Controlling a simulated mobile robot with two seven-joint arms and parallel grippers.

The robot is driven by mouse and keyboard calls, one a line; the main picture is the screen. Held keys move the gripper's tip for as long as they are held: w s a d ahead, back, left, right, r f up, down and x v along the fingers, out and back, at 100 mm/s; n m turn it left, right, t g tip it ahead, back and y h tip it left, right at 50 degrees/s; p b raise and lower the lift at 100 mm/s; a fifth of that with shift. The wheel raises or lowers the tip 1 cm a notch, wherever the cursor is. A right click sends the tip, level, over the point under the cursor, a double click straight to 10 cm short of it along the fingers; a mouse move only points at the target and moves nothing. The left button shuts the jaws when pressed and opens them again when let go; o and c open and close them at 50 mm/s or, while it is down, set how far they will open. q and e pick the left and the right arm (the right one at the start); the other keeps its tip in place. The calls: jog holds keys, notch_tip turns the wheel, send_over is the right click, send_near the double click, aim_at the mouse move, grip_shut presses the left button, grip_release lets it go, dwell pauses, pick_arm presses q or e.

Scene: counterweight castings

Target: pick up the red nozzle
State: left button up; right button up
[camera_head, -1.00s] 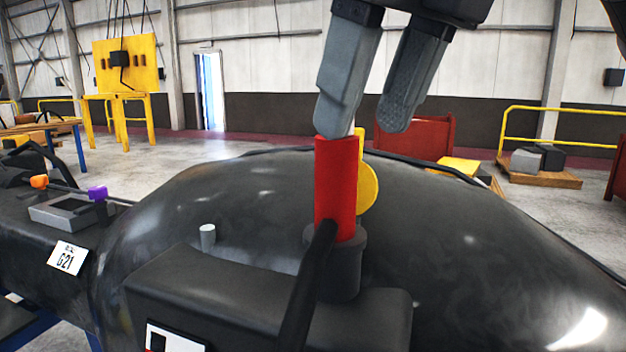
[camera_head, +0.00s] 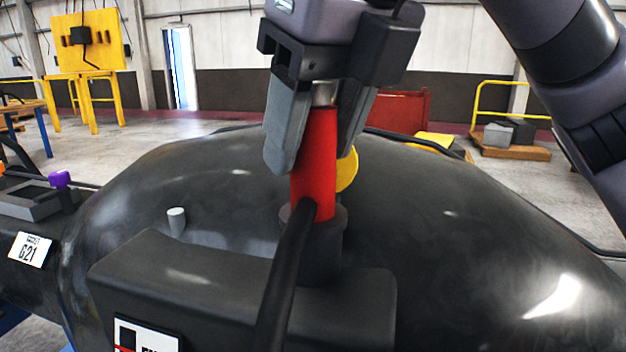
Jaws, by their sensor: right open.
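The red nozzle (camera_head: 316,165) stands upright, leaning slightly, in a dark round holder (camera_head: 322,240) on the large black casting. Its silvery tip shows at the top, and a black hose passes in front of its lower end. My right gripper (camera_head: 315,150) has come down over the nozzle from above. Its fingers are open, one on the left side of the nozzle and one at the right, partly behind it. Whether either finger touches the nozzle I cannot tell. My left gripper is not in view.
The black casting (camera_head: 430,230) fills the foreground, with a small pale peg (camera_head: 176,220) on its left. A yellow disc (camera_head: 347,170) sits right behind the nozzle. The black hose (camera_head: 279,285) runs down the front. A label G21 (camera_head: 31,249) is at the left.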

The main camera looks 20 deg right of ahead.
jog(key=shift+w+f, duration=0.1)
jog(key=shift+f, duration=0.1)
jog(key=c, duration=0.6)
jog(key=shift+o, duration=0.2)
jog(key=shift+r, duration=0.1)
